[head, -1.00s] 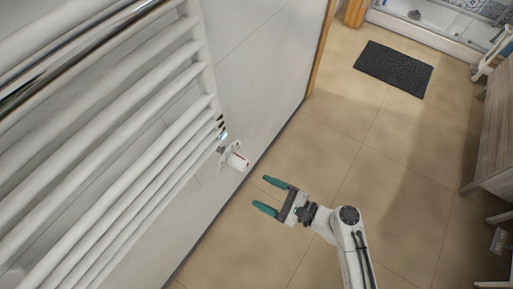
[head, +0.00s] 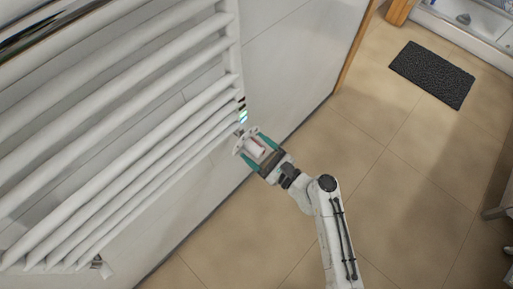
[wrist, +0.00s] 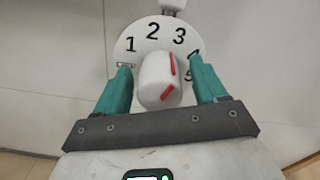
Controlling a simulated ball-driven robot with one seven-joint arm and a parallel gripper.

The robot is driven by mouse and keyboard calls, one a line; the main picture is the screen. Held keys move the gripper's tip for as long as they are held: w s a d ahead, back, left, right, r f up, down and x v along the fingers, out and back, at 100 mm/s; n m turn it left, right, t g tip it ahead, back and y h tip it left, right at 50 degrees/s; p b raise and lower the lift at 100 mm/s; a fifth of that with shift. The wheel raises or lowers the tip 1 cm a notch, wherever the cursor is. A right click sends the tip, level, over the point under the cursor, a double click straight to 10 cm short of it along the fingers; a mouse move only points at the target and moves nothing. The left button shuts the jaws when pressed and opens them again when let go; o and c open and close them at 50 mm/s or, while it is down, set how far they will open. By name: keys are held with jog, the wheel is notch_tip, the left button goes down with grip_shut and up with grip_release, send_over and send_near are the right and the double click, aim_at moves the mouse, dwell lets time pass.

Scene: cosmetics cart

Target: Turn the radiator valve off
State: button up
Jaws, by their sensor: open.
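The radiator valve knob (head: 256,148) is white with red marks and sits at the lower right corner of the white radiator. In the wrist view the knob (wrist: 158,82) stands in front of a round white dial (wrist: 152,31) with black numbers, 1, 2 and 3 clearly readable and others partly hidden by the right finger. My gripper (head: 257,147) is open, its two teal fingers on either side of the knob. In the wrist view my gripper (wrist: 160,88) shows a gap at the left finger; whether the right finger touches the knob I cannot tell.
The white radiator (head: 130,130) with its several bars fills the left, close to my gripper. A pale wall (head: 290,60) stands behind. The tiled floor (head: 350,150) is clear on the right, with a dark mat (head: 432,74) farther back.

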jog(key=shift+a, duration=0.15)
jog(key=c, duration=1)
